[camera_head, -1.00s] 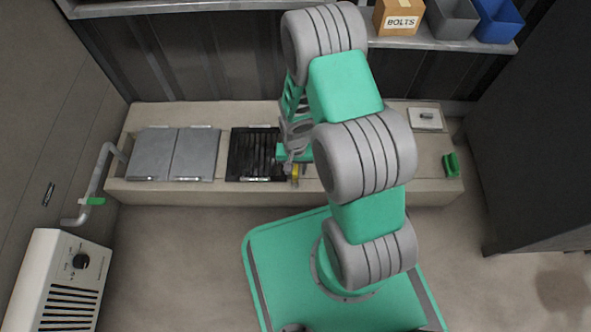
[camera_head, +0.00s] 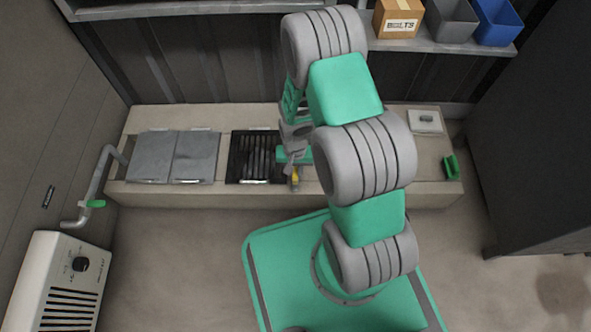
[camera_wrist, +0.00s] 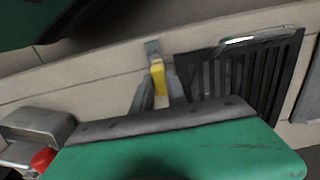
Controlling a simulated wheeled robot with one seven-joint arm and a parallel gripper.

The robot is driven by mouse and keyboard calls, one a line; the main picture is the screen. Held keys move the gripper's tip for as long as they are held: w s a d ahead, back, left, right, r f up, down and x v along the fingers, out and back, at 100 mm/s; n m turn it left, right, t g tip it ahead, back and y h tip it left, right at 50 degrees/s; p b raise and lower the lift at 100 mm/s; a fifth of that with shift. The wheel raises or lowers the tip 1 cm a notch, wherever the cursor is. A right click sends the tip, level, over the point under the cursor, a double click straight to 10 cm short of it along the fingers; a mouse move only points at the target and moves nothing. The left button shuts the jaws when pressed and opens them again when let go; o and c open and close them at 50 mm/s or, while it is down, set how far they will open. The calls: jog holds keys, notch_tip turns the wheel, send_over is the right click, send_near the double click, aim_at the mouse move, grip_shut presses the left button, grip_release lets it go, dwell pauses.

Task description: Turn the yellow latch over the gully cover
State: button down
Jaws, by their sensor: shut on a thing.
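The yellow latch (camera_head: 295,174) is at the front right corner of the dark slatted gully cover (camera_head: 237,158), on the pale bench. In the wrist view the latch (camera_wrist: 158,76) stands between my two grey fingers, beside the gully cover (camera_wrist: 287,75), which has a shiny handle. My gripper (camera_wrist: 159,92) is shut on the latch, with the latch's end showing beyond the fingers.
Two grey plates (camera_head: 150,157) lie on the bench's left. A pipe with a green handle (camera_head: 95,204) stands at the left wall, above a white heater (camera_head: 62,275). A green bracket (camera_head: 450,167) is at the bench's right end. The back shelf holds a bolts box (camera_head: 398,18) and bins.

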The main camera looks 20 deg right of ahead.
jog(key=shift+m, duration=0.3)
jog(key=m+p, duration=0.2)
jog(key=m, duration=0.1)
jog(key=shift+r+m, duration=0.15)
jog(key=shift+m, duration=0.15)
jog(key=m+p, duration=0.1)
jog(key=m, duration=0.3)
jog(key=shift+m, duration=0.3)
jog(key=m+p, duration=0.1)
jog(key=m, duration=0.4)
jog(key=shift+m+p, duration=0.55)
jog(key=shift+m, duration=1.55)
jog(key=c, duration=1.3)
grip_release()
